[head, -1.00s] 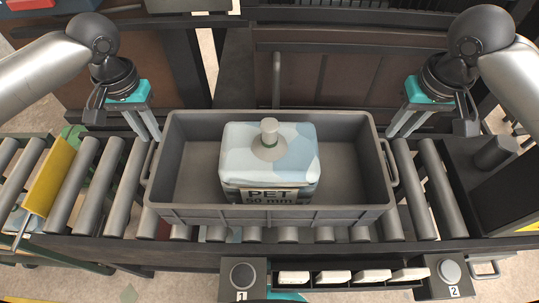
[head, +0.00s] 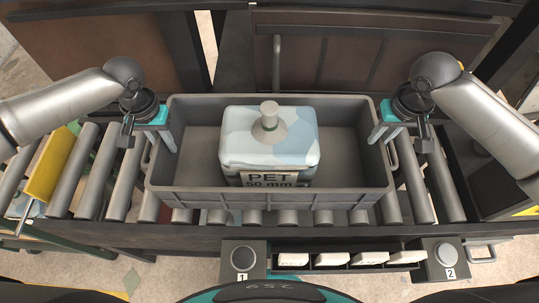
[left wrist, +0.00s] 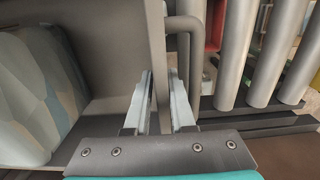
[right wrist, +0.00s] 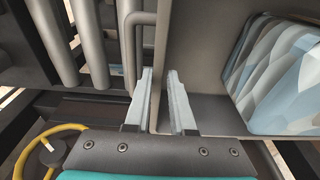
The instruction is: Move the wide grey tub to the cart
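The wide grey tub (head: 330,197) sits upright on the roller conveyor, with a pale blue-and-white block labelled PET 50 mm (head: 270,140) inside it. My left gripper (head: 172,142) is at the tub's left end wall. In the left wrist view its two fingers (left wrist: 160,95) stand either side of that wall, a narrow gap showing, beside the bar handle (left wrist: 190,50). My right gripper (head: 381,138) is at the right end wall. In the right wrist view its fingers (right wrist: 159,95) straddle the wall with a gap. Both look open. The cart cannot be made out.
Rollers (head: 98,170) run on both sides of the tub. A yellow flap (head: 50,165) stands at the left. Buttons 1 (head: 243,257) and 2 (head: 446,252) flank a rack of white pieces (head: 340,259) in front. Dark brown panels (head: 350,50) rise behind.

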